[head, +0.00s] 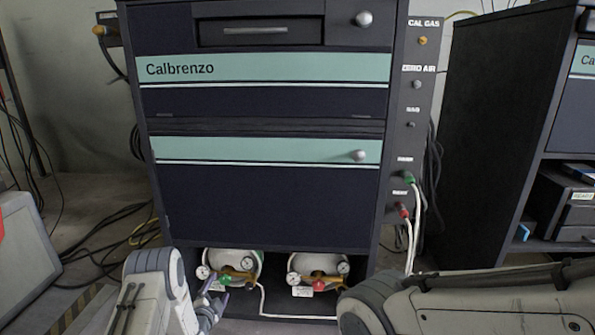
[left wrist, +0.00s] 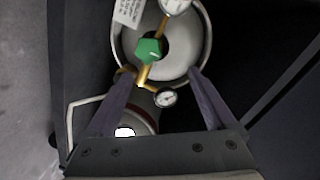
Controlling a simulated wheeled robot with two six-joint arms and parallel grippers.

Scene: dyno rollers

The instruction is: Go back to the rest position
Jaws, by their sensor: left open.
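My left gripper (head: 212,302) is low in the head view, in front of the left gas cylinder (head: 222,258) in the cabinet's bottom bay. In the left wrist view its two dark fingers (left wrist: 160,85) are spread apart. Between and beyond them show a green valve knob (left wrist: 148,50), a brass fitting and a round gauge (left wrist: 166,98) on a pale cylinder (left wrist: 192,60). I see nothing held between the fingers; whether they touch the fitting I cannot tell. My right arm (head: 480,300) crosses the lower right of the head view; its gripper is not seen.
The dark Calbrenzo cabinet (head: 270,200) stands ahead, with a second gas cylinder (head: 319,264) at the right of its bottom bay. Red and green hose plugs sit on its side panel (head: 405,130). Another cabinet (head: 490,130) stands right. Cables (head: 100,240) lie on the floor left.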

